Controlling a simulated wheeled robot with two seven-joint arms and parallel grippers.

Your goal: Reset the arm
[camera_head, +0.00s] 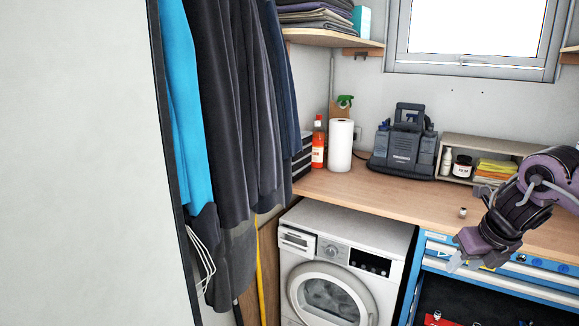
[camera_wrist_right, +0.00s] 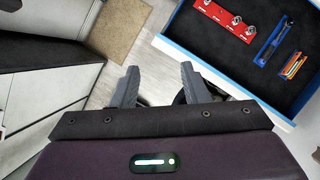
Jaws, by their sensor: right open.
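My right gripper (camera_head: 463,265) reaches in from the right in the head view, in front of the blue tool chest (camera_head: 539,272). In the right wrist view its two dark fingers (camera_wrist_right: 158,88) stand apart with nothing between them. The gripper is open and empty. An open drawer (camera_wrist_right: 200,58) of the chest, with a blue front edge and black lining, lies ahead and to the right of the fingers. The fingers are apart from the items in it. My left gripper is not in view.
The drawer holds a red rack (camera_wrist_right: 228,20) and blue and orange tools (camera_wrist_right: 272,40). A white washing machine (camera_head: 345,232) stands left of the chest. The wooden counter (camera_head: 390,200) carries a paper roll (camera_head: 340,145), a red bottle (camera_head: 318,145) and a dark grey machine (camera_head: 400,145). Clothes (camera_head: 240,110) hang at left.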

